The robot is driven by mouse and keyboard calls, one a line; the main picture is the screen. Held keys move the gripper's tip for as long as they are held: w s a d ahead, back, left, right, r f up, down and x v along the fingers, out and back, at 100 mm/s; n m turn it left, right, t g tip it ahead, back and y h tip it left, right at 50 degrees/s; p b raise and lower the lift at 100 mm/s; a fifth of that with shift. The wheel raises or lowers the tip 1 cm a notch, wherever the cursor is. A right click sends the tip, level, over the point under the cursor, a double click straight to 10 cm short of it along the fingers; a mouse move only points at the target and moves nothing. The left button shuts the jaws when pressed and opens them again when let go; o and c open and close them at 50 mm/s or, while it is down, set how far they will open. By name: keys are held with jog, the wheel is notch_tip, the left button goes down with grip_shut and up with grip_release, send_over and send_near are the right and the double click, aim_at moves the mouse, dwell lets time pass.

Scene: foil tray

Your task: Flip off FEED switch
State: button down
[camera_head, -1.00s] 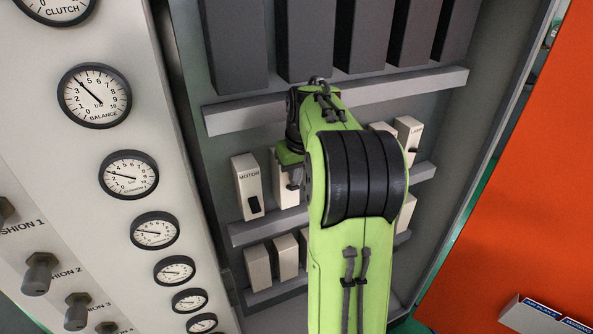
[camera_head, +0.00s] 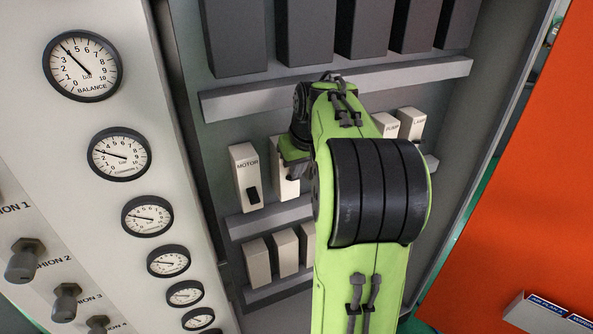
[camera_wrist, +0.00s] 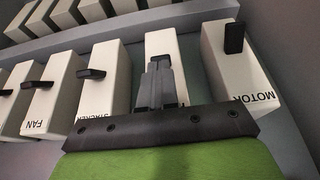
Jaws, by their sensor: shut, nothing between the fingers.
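A cream switch module (camera_wrist: 162,42) stands between MOTOR and STACKER in the wrist view. Its label is hidden behind my gripper, so I cannot read FEED on it. No FEED label is readable in either view. My gripper (camera_wrist: 161,82) is shut and empty, its fingers in front of this module's face. I cannot tell whether they touch it or its switch lever. In the head view the module (camera_head: 281,192) shows partly, right of MOTOR, and my gripper (camera_head: 293,172) is partly hidden by my wrist in front of its upper part.
The MOTOR module (camera_head: 244,175) with its black lever (camera_wrist: 234,38) is close beside. STACKER (camera_wrist: 104,85) and FAN (camera_wrist: 50,95) are on the other side. PUMP (camera_head: 388,124) and LAMP (camera_head: 411,123) are farther right. A grey rail (camera_head: 330,85) runs above and more modules (camera_head: 257,262) below.

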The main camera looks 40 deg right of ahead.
jog(key=shift+s+f+b, duration=0.15)
jog(key=shift+f+b, duration=0.1)
jog(key=shift+b, duration=0.25)
jog(key=f+t+h+b, duration=0.1)
jog(key=t+b, duration=0.1)
jog(key=b, duration=0.4)
jog(key=s+f+t+b, duration=0.1)
jog(key=t+b, duration=0.2)
jog(key=b, duration=0.3)
jog(key=s+a+f+t+h+b, duration=0.1)
jog(key=f+t+b, duration=0.1)
jog(key=b, duration=0.4)
jog(key=shift+s+f+h, duration=0.1)
jog(key=shift+s+h, duration=0.05)
jog(key=shift+h, duration=0.15)
jog(key=shift+w+d+r+p, duration=0.25)
jog(key=shift+w+r+p, duration=0.15)
jog(key=shift+w, duration=0.3)
